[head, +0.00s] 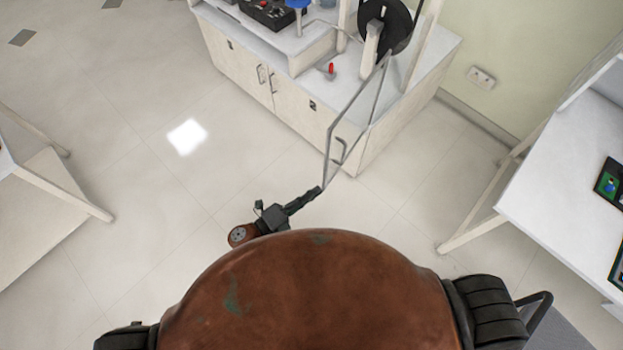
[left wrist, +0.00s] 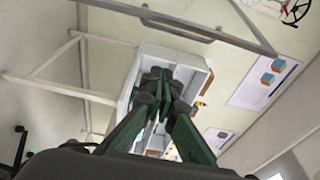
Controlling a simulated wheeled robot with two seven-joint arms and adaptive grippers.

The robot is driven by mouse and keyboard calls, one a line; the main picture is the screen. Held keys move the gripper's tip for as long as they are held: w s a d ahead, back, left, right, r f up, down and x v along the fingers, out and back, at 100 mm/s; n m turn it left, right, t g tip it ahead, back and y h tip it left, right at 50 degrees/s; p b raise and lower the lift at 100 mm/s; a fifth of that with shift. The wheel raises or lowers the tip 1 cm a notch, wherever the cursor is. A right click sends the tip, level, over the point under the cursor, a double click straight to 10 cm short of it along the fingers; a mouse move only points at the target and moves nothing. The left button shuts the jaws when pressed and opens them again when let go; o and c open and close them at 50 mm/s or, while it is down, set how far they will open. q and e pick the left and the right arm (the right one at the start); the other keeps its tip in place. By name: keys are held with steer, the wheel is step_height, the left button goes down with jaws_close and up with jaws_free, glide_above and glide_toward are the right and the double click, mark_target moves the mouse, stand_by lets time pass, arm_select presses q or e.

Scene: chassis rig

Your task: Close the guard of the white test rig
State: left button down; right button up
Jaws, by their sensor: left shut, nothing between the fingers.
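The white test rig (head: 345,125) is a pale cabinet at the top middle of the head view. Its guard (head: 326,150), a thin grey-framed panel with a bar handle (head: 340,152), sticks out from the rig towards me, so it stands open. My left gripper (head: 318,191) is shut and empty at the guard's near lower end. Whether it touches the frame I cannot tell. In the left wrist view the shut fingers (left wrist: 158,80) point away from the camera, and the guard's frame and handle (left wrist: 180,24) cross the top. My right gripper is out of view.
On the rig are a black disc (head: 398,25), a red-tipped switch (head: 331,69) and a dark control box (head: 268,12). A white table (head: 560,190) stands at the right and another bench (head: 40,215) at the left. The floor left of the rig is clear.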

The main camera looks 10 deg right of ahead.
arm_select(q)
steer(key=w+d, duration=0.5)
steer(key=w, duration=0.2)
steer(key=shift+w, duration=0.25)
steer(key=shift+a+f, duration=0.1)
